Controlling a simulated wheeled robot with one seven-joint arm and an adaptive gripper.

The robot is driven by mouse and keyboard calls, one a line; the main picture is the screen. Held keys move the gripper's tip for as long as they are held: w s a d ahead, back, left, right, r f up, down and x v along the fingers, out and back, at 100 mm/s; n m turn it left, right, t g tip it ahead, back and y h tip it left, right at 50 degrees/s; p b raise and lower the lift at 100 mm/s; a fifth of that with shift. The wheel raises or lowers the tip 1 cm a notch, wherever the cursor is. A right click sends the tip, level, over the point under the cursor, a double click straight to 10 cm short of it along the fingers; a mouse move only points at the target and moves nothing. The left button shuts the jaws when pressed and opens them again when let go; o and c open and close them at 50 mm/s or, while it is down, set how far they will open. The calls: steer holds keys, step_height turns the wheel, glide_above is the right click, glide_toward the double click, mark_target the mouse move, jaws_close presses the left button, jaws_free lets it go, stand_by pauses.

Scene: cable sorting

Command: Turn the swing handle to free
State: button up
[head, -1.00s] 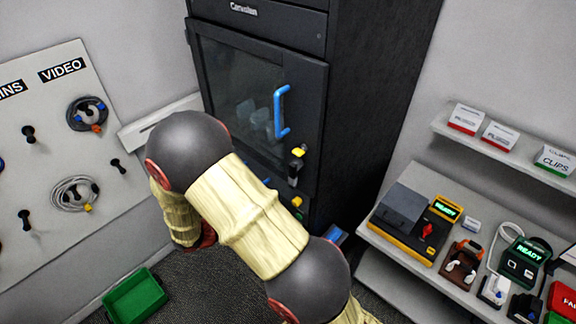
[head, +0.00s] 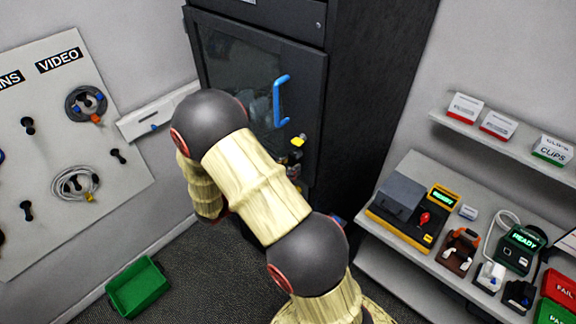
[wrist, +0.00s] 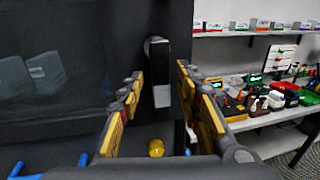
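The swing handle (wrist: 157,62) is on the dark cabinet door in the wrist view. It is black with a pale grey lower end and hangs upright. My gripper (wrist: 160,76) is open, with one yellow-and-grey finger to each side of the handle. I see no finger touching it, and cannot tell how deep it sits between the tips. In the head view the handle area (head: 292,158) shows as a small dark shape below a yellow piece (head: 299,141), partly hidden by my arm. My gripper is mostly hidden there.
A blue pull handle (head: 279,101) is on the glass-fronted door. A yellow knob (wrist: 156,147) and blue bars (wrist: 30,173) are lower down in the wrist view. Shelves with devices (head: 404,226) stand at right, a cable board (head: 125,185) at left. A green bin (head: 137,287) is on the floor.

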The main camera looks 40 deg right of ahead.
steer(key=shift+d, duration=0.2)
steer(key=shift+c, duration=0.6)
steer(key=c, duration=0.7)
jaws_close()
